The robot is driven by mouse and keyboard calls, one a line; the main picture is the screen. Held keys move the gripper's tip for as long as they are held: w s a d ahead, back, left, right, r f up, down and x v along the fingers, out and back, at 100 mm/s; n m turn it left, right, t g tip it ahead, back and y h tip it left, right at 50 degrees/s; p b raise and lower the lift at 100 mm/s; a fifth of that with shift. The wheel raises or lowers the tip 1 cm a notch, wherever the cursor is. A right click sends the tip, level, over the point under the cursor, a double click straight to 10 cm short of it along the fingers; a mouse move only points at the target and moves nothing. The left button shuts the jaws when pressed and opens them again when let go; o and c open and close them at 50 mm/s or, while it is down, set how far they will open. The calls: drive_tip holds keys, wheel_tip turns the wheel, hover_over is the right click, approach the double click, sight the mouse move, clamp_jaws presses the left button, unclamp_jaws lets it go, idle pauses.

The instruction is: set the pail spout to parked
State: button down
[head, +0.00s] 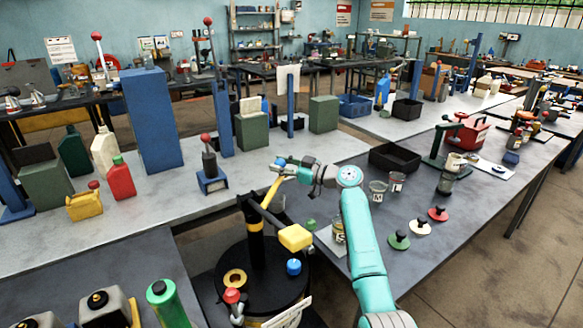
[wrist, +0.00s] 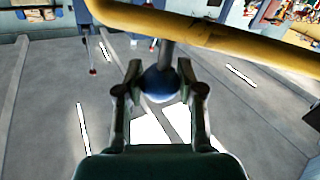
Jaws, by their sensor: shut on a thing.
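A black drum (head: 262,282) stands low in the middle of the head view. A dark upright post with a yellow band (head: 256,226) rises from it. A yellow pipe (head: 271,192), which looks like the spout, slants up from near the post top toward my gripper (head: 282,168). In the wrist view the yellow pipe (wrist: 215,35) crosses the top of the picture. A blue ball knob (wrist: 160,84) on a short grey stem sits between the fingers of my gripper (wrist: 160,92), which is shut on it. I cannot read any parked mark.
A yellow block (head: 295,237) on a dark bar, a blue knob (head: 293,267) and a red knob (head: 232,295) are by the drum. Beakers (head: 377,191), a black tray (head: 395,157) and coloured discs (head: 419,228) occupy the right table. A grey bench (head: 110,228) runs behind.

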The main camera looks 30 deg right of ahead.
drive_tip(key=shift+w+a+n+g+y, duration=0.3)
drive_tip(key=shift+w+a+n+y, duration=0.1)
drive_tip(key=shift+w+a+y, duration=0.15)
drive_tip(key=c, duration=0.7)
unclamp_jaws()
drive_tip(key=shift+w+a, duration=0.1)
drive_tip(key=v, duration=1.2)
